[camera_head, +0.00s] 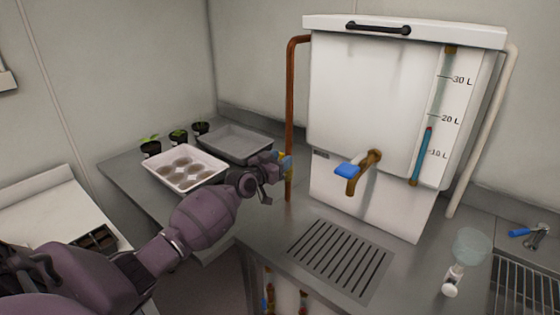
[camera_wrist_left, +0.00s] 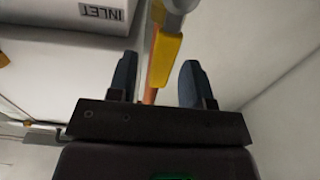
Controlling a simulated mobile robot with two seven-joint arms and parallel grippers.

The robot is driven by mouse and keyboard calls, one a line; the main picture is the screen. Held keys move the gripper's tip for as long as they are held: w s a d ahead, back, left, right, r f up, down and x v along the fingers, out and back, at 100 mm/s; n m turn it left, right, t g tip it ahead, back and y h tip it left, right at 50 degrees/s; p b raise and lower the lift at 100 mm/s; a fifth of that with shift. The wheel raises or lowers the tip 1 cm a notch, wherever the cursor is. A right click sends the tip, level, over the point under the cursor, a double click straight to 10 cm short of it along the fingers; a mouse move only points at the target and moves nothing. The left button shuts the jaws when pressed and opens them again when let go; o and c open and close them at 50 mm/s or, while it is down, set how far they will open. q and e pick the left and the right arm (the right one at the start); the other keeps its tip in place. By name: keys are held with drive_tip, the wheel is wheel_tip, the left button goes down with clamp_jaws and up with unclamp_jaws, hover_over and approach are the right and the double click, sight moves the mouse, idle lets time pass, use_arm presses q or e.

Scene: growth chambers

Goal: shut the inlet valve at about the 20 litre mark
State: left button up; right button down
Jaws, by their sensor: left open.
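The white tank (camera_head: 365,100) has a sight gauge (camera_head: 422,155) on its front right. The gauge's blue column tops out a little below the 20 L mark, well above 10 L. A copper inlet pipe (camera_head: 290,100) runs down the tank's left side. The yellow inlet valve lever (camera_wrist_left: 165,60) lies roughly in line with the pipe, beside the INLET label (camera_wrist_left: 101,14). My left gripper (camera_head: 277,178) is at the valve, open. In the left wrist view its fingers (camera_wrist_left: 156,80) stand either side of the lever, with gaps visible. My right gripper is not in view.
A brass tap with a blue handle (camera_head: 347,170) projects from the tank front above a drain grate (camera_head: 340,258). A white tray of round pots (camera_head: 185,182), a grey tray (camera_head: 235,143) and seedlings stand behind my left arm.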

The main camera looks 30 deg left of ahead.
use_arm(q)
drive_tip(key=shift+c, duration=0.3)
clamp_jaws()
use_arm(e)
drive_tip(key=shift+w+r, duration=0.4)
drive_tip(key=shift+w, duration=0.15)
